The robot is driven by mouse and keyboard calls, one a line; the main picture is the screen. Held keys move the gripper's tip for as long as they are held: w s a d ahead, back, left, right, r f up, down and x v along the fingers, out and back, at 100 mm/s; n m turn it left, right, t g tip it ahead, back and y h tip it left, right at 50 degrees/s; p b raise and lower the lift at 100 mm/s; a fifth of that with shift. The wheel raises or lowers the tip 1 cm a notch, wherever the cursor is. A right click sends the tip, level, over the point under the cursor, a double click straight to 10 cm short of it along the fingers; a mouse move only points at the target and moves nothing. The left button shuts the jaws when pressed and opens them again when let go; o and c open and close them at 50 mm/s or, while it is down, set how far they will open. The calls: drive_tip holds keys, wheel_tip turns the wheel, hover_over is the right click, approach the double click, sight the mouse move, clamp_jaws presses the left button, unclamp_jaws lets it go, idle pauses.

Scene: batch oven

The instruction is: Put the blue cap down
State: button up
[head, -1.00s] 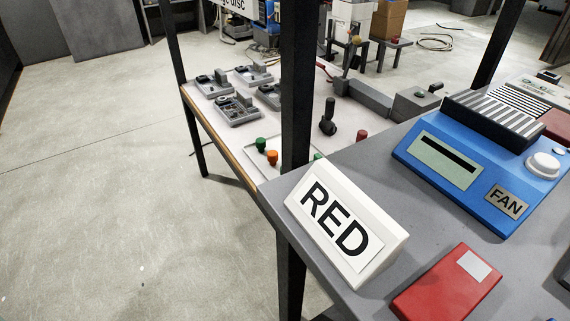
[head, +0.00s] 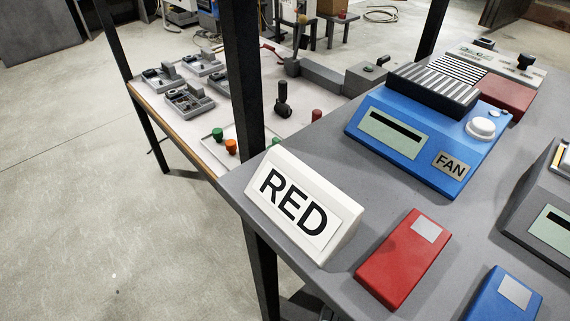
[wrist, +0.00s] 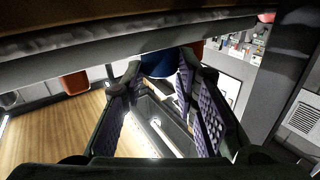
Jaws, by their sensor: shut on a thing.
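My gripper (wrist: 160,72) shows only in the wrist view, with its two dark, purple-padded fingers reaching up the picture. A blue thing (wrist: 158,63), taken to be the blue cap, sits between the fingertips, and the gripper is shut on it. Its lower part shows; the rest is cut off by the dark shapes along the top. No surface is seen touching the cap. Neither my gripper nor the cap shows in the head view.
The grey table holds a white RED sign (head: 303,208), a red box (head: 402,260), a blue box (head: 505,298) and a blue FAN device (head: 425,145). A black post (head: 245,80) stands at the table's left. Behind it, a tray holds green and orange knobs (head: 231,146).

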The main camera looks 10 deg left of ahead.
drive_tip(key=shift+f, duration=0.2)
drive_tip(key=o, duration=0.8)
drive_tip(key=shift+r, duration=0.1)
drive_tip(key=shift+o, duration=0.2)
drive_tip(key=shift+r, duration=0.15)
drive_tip(key=d+b, duration=0.3)
drive_tip(key=d, duration=0.9)
drive_tip(key=shift+b, duration=0.3)
drive_tip(key=shift+s, duration=0.1)
